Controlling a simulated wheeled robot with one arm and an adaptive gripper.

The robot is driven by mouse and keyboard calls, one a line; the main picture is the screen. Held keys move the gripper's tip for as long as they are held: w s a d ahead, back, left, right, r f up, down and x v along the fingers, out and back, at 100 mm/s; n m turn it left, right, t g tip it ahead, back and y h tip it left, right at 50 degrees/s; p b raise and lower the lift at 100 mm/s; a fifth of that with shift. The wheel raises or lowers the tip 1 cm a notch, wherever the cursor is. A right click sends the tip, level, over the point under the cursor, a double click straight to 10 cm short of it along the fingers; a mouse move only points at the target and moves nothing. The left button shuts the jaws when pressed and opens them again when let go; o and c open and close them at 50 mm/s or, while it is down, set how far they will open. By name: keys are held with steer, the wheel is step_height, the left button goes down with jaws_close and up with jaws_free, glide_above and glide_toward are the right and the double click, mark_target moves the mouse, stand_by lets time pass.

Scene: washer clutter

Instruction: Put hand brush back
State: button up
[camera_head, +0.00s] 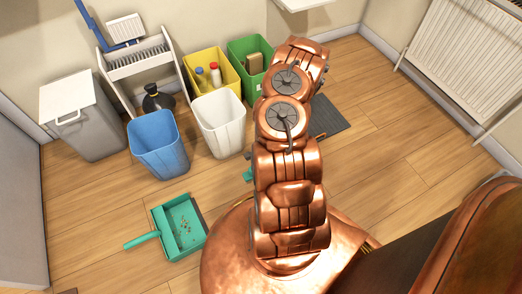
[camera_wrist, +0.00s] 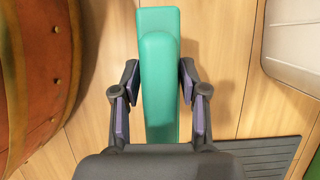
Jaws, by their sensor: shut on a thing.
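The teal hand brush (camera_wrist: 159,45) is between the two dark fingers of my gripper (camera_wrist: 159,82) in the wrist view. The gripper is shut on it and the brush points up the picture. In the head view, only a small teal part of the brush (camera_head: 248,175) shows beside my arm; my arm hides the rest and the gripper. A teal dustpan (camera_head: 178,226) with crumbs in it lies on the floor at the lower left, its handle to the left.
A blue bin (camera_head: 158,145), a white bin (camera_head: 219,122), a yellow crate (camera_head: 211,68) and a green crate (camera_head: 249,66) stand along the wall. A grey lidded bin (camera_head: 87,118) is at the left. A dark mat (camera_head: 330,116) lies right of my arm. Wood floor at right is clear.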

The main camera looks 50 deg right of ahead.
steer(key=shift+w+d+f+b, duration=0.8)
steer(key=shift+w+d, duration=0.65)
steer(key=shift+d, duration=0.2)
steer(key=shift+w+d+f+b, duration=0.75)
steer(key=shift+w+d, duration=0.65)
steer(key=shift+d, duration=0.3)
steer(key=shift+w+d+f+b, duration=0.8)
steer(key=shift+w+d, duration=0.65)
steer(key=shift+d, duration=0.2)
steer(key=shift+f, duration=0.1)
steer(key=o, duration=1.2)
steer(key=shift+c, duration=0.2)
steer(key=p+v, duration=0.4)
steer(key=v, duration=0.8)
steer(key=shift+s, duration=0.2)
